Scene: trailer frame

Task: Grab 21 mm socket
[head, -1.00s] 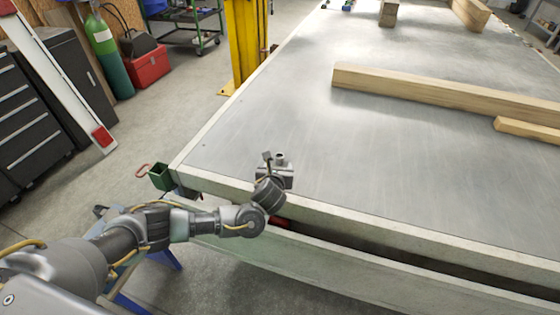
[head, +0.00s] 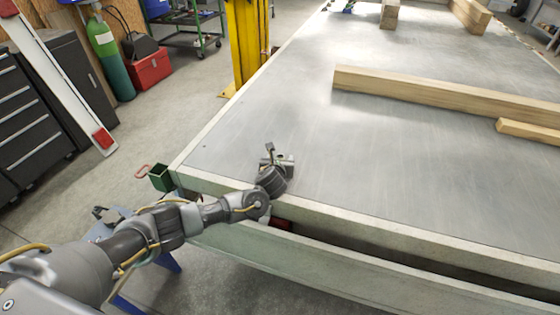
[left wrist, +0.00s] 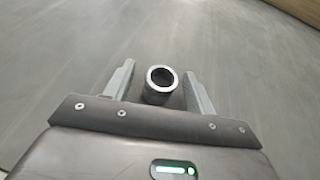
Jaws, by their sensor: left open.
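The socket (left wrist: 160,86), a short silver ring with a dark open bore, stands upright on the grey metal deck in the left wrist view. My left gripper (left wrist: 160,73) is open, with one finger on each side of the socket. Small gaps show between the fingers and the socket wall, so it does not look gripped. In the head view my left gripper (head: 287,160) is low over the near left part of the deck (head: 330,180). There the socket cannot be made out behind the gripper. My right gripper is not in view.
A long wooden beam (head: 430,92) and a shorter one (head: 528,131) lie farther back on the deck. The deck's pale front edge (head: 390,228) runs beneath my left arm. The deck around the gripper is clear.

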